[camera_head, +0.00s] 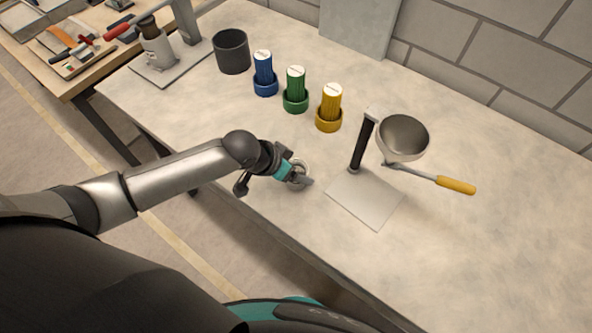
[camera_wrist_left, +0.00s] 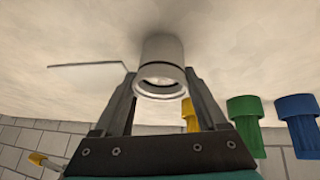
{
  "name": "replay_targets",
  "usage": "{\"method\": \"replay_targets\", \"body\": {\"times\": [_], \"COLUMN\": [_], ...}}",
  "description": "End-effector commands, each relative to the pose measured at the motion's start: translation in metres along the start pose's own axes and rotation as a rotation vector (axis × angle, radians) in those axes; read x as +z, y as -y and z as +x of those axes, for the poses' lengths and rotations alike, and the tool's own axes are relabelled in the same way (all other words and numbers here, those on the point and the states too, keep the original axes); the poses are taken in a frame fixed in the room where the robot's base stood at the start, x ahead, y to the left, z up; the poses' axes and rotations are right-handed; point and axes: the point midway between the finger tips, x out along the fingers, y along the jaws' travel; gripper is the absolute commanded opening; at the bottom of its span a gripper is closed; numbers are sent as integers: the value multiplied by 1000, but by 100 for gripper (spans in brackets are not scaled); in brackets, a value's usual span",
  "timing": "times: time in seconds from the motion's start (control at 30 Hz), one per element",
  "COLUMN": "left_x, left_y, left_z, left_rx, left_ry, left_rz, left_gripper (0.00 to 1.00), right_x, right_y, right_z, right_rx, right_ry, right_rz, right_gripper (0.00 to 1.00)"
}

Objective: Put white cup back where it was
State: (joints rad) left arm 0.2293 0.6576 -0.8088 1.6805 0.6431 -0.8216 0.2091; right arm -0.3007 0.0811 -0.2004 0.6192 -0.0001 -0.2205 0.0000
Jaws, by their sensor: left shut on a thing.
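The white cup (camera_wrist_left: 162,55) is between the two fingers of my left gripper (camera_wrist_left: 160,80) in the left wrist view, with its open round end facing the camera. In the head view my left gripper (camera_head: 299,177) is at the cup (camera_head: 304,166), near the table's front edge and left of the metal plate of the stand. Its fingers are shut on the cup and hide much of it there. I cannot tell whether the cup touches the table. My right gripper is not in view.
A stand with a pale plate (camera_head: 364,199) carries a metal bowl (camera_head: 404,137) with a yellow-handled tool (camera_head: 455,185) beside it. Blue (camera_head: 264,70), green (camera_head: 295,88) and yellow (camera_head: 330,106) cups with lidded pieces stand behind, with a dark pot (camera_head: 231,52). The table's right side is clear.

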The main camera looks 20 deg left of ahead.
Motion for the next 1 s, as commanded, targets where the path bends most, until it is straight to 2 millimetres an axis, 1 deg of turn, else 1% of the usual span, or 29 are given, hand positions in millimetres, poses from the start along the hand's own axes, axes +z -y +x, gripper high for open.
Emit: {"method": "replay_targets", "body": {"times": [0.37, 0.4, 0.6, 0.87, 1.0], "left_x": [2, 2, 2, 1, 0], "left_y": [0, 0, 0, 0, 1], "left_z": [4, 4, 3, 2, -8], "left_rx": [0, 0, 0, 0, 0], "left_ry": [-2, -1, -1, -1, -1], "left_rz": [-1, -1, 0, 0, 1], "left_gripper": [4, 78, 100, 100, 100], "right_x": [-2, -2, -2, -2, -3], "right_y": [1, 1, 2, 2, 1], "right_z": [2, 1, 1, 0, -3], "right_rx": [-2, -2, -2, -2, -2], "right_ry": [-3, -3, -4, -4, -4], "right_rz": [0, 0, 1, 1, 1], "right_gripper": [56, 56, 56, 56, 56]}}
